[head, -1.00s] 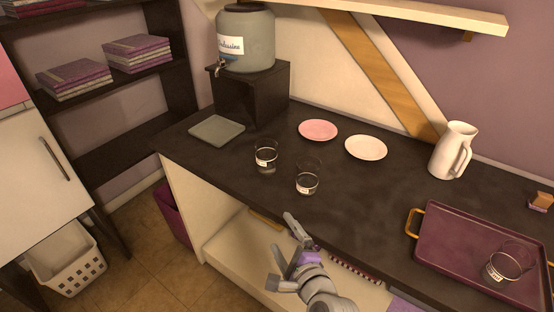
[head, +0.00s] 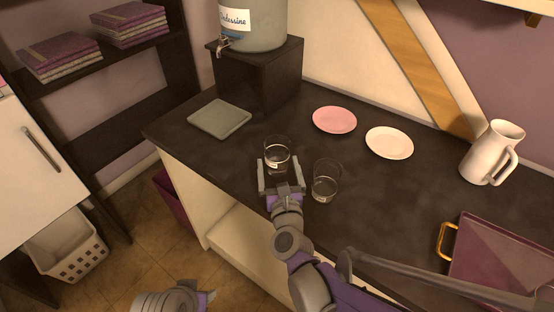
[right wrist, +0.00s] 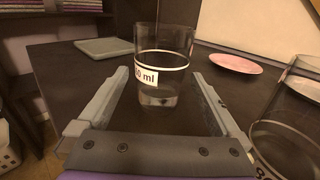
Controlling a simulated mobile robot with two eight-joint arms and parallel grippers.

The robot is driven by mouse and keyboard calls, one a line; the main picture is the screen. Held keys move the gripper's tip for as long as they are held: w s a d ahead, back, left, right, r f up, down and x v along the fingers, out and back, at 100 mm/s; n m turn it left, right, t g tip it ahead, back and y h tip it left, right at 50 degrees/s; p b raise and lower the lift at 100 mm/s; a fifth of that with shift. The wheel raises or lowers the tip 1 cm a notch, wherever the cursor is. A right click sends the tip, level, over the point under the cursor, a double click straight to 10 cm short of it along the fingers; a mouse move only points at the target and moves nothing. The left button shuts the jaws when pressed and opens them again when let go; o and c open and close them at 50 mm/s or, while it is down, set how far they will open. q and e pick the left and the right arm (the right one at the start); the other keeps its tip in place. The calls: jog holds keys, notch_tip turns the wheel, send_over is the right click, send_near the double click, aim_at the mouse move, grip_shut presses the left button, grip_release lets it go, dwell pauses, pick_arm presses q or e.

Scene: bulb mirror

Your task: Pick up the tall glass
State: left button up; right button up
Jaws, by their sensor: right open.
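Two clear glasses stand upright on the dark counter. The left glass (head: 277,158) has a white label and a band. The right glass (head: 325,185) stands a little nearer and to the right. I cannot tell surely which is the taller. My right gripper (head: 281,172) is open and empty, with its fingers pointing at the left glass. In the right wrist view this glass (right wrist: 163,65) stands ahead, between the lines of the open fingers (right wrist: 160,84), its label ending in "0 ml". The right glass (right wrist: 290,135) is outside the right finger. Part of my left arm shows at the bottom edge; its jaws are unclear.
A grey-green square board (head: 219,118), a pink plate (head: 334,120) and a white plate (head: 389,143) lie behind the glasses. A white pitcher (head: 489,155) and a purple tray (head: 505,255) are to the right. A dispenser (head: 255,25) stands on a dark box (head: 258,80).

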jog(key=w, duration=0.5)
jog(key=shift+w+a, duration=0.35)
jog(key=shift+w, duration=0.05)
jog(key=c, duration=1.5)
jog(key=shift+r, duration=0.1)
